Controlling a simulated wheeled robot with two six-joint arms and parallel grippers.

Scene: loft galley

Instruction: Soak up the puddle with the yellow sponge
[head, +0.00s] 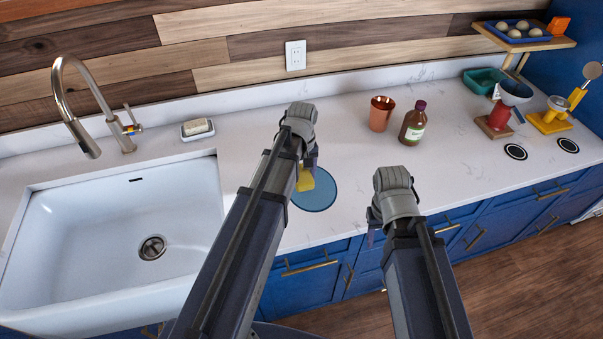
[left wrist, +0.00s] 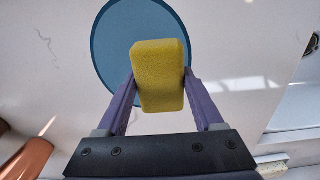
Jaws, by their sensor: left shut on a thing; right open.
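The yellow sponge (head: 305,180) is held between the fingers of my left gripper (head: 309,168). In the left wrist view the sponge (left wrist: 160,75) sits between both purple fingertips of the left gripper (left wrist: 158,88). The puddle (head: 318,192) is a flat, round blue patch on the counter, partly hidden by my left arm. It also shows behind the sponge in the left wrist view (left wrist: 112,45). The sponge is over the puddle; I cannot tell whether they touch. My right gripper (head: 374,224) is near the counter's front edge, right of the puddle, mostly hidden by its wrist.
A copper cup (head: 381,113) and a brown bottle (head: 413,123) stand behind and right of the puddle. A white sink (head: 110,230) with a faucet (head: 90,110) is at left, a soap dish (head: 197,130) behind it.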

